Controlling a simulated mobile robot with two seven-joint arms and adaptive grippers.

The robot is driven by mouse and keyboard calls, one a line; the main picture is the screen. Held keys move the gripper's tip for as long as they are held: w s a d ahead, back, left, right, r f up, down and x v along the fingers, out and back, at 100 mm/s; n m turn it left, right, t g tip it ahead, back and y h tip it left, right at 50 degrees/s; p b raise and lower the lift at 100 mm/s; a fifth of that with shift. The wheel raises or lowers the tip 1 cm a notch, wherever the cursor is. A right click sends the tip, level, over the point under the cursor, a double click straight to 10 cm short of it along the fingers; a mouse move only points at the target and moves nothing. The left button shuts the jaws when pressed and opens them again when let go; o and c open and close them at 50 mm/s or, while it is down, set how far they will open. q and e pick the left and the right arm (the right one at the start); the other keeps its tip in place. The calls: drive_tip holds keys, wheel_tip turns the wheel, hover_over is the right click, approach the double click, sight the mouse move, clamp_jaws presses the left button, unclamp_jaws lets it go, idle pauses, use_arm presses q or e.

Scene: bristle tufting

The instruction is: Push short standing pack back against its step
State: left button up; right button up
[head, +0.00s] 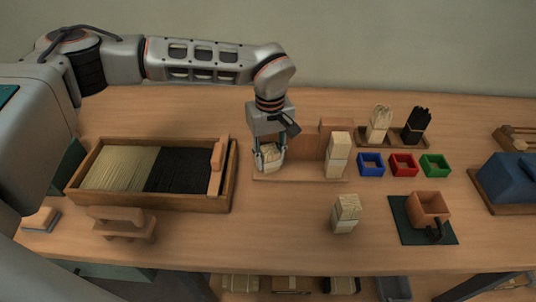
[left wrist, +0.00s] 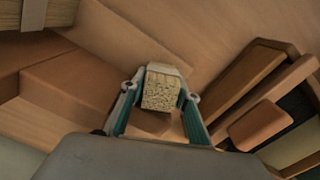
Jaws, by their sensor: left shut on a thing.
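My left gripper (head: 268,167) points down at the left end of a stepped wooden stand (head: 318,179). It is shut on a short pale bristle pack (head: 271,158), which stands upright between the fingers; in the left wrist view the fingers (left wrist: 157,103) flank its speckled end (left wrist: 160,92). The fingers partly hide the pack in the head view, and I cannot tell whether it touches the step behind it. A taller pale pack (head: 338,156) stands at the stand's right end, in front of the higher step (head: 328,126). My right gripper is out of view.
A wooden tray (head: 232,180) of pale and black bristles lies left. Another banded pack (head: 346,213) stands in front of the stand. The table's front middle is clear.

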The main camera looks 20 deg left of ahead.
sight(269, 147)
use_arm(q)
drive_tip(key=shift+w+a+r, duration=0.1)
drive_tip(key=shift+w+a, duration=0.15)
drive_tip(key=shift+w, duration=0.4)
drive_tip(key=o, duration=1.2)
drive_tip(key=shift+r, duration=0.3)
drive_tip(key=shift+w+r, duration=0.1)
drive_tip(key=shift+r, duration=0.2)
drive_tip(key=r, duration=0.9)
drive_tip(key=shift+s+r, duration=0.3)
drive_tip(key=shift+s, duration=0.05)
drive_tip(key=shift+s+r, duration=0.2)
drive_tip(key=shift+r, duration=0.35)
